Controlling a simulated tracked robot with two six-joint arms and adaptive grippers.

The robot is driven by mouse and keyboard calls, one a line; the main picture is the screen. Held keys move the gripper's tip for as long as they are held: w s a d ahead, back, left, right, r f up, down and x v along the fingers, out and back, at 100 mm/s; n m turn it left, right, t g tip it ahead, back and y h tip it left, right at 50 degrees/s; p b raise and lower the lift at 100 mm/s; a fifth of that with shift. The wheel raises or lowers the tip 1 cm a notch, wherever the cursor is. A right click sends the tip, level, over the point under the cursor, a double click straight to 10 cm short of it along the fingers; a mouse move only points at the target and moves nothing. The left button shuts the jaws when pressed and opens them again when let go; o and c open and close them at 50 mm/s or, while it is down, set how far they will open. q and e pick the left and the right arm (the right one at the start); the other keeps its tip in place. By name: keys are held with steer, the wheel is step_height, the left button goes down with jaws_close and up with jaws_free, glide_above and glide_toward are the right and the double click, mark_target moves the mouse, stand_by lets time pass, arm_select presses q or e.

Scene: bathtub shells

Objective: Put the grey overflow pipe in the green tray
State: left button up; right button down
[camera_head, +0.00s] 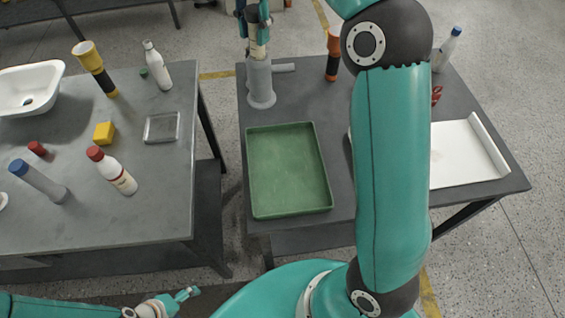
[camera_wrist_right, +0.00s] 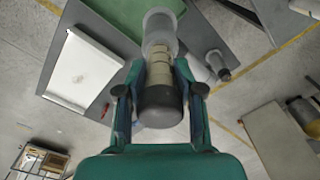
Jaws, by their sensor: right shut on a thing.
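The grey overflow pipe (camera_head: 262,82) stands upright at the back left of the right-hand table, with a short side branch pointing right. Its foot appears to touch the tabletop. My right gripper (camera_head: 256,22) comes down from above and is shut on its upper part. In the right wrist view, the fingers of the right gripper (camera_wrist_right: 158,95) flank a dark rounded end and a pale ribbed section, with the grey pipe (camera_wrist_right: 162,28) beyond. The green tray (camera_head: 288,170) is empty, in front of the pipe. My left gripper (camera_head: 184,295) is low at the left, apart from everything; its finger gap is unclear.
A white tray (camera_head: 465,152) lies at the right of the table, partly behind my right arm. An orange-and-black cylinder (camera_head: 333,56) stands behind.

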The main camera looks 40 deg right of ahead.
mark_target(254, 46)
steer(key=f, duration=0.1)
steer(key=f+b, duration=0.1)
steer(key=f, duration=0.1)
steer(key=shift+w+b, duration=0.3)
steer(key=shift+w, duration=0.1)
steer(key=shift+f+b, duration=0.35)
steer(key=shift+s+f, duration=0.15)
steer(key=shift+f, duration=0.15)
step_height(254, 46, down, 14)
steer(key=b, duration=0.3)
steer(key=shift+a+f, duration=0.1)
arm_select(q)
step_height(254, 46, down, 7)
steer(key=shift+w, duration=0.15)
arm_select(e)
step_height(254, 46, down, 5)
steer(key=shift+r, duration=0.1)
arm_select(q)
steer(key=shift+d+r, duration=0.1)
arm_select(e)
steer(key=shift+s, duration=0.1)
